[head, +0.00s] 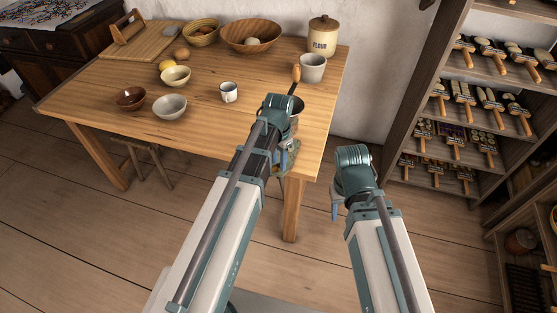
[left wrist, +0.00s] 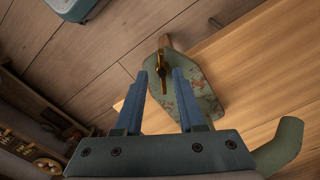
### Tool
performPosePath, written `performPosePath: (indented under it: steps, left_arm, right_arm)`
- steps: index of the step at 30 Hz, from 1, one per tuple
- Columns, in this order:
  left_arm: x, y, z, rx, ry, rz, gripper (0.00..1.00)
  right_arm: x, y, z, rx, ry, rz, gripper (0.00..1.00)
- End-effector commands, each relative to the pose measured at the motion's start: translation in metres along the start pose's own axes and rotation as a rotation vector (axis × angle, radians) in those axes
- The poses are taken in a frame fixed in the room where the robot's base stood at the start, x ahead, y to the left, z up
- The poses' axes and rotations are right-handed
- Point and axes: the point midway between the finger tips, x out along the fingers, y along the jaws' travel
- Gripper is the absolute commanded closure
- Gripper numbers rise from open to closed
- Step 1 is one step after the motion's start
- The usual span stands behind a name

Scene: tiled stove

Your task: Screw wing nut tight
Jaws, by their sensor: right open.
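A brass-coloured wing nut (left wrist: 160,66) shows in the left wrist view, on a worn green, rust-spotted metal body (left wrist: 199,96) by the table edge. My left gripper (left wrist: 159,72) is open. Its two blue fingers stand apart, one on each side of the wing nut in the picture, with gaps; the depth is hard to judge. In the head view my left gripper (head: 287,160) is at the table's front right corner, and its arm hides most of the device. A wooden handle (head: 296,74) shows above it. My right gripper (head: 336,207) is apart from the table, over the floor.
The wooden table (head: 215,128) carries a white mug (head: 229,92), a grey pot (head: 312,67), a flour jar (head: 323,35) and several bowls. A shelf unit (head: 470,100) with brushes stands at the right. Open floor lies in front of the table.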

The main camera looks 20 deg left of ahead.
Motion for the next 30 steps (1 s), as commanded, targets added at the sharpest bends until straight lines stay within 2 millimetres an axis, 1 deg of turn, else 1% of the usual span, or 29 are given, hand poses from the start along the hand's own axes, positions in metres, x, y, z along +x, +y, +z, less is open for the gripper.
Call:
performPosePath:
  steps: [1,8,24,27,30]
  left_arm:
    - [-0.006,0.000,0.000,0.000,0.000,0.000,0.61]
    - [-0.032,0.000,0.000,0.000,0.000,0.000,0.61]
    - [-0.113,0.000,0.000,0.000,0.000,0.000,0.61]
    - [-0.125,0.000,0.000,0.000,0.000,0.000,0.61]
    - [-0.132,0.000,0.000,0.000,0.000,0.000,0.61]
  right_arm:
    - [-0.006,0.001,0.000,0.000,0.000,0.000,0.50]
    - [-0.032,0.003,0.002,0.000,0.000,0.000,0.50]
    - [-0.112,0.011,0.007,0.000,0.000,0.000,0.50]
    - [-0.124,0.012,0.007,0.000,0.000,0.000,0.50]
    - [-0.131,0.013,0.008,0.000,0.000,0.000,0.50]
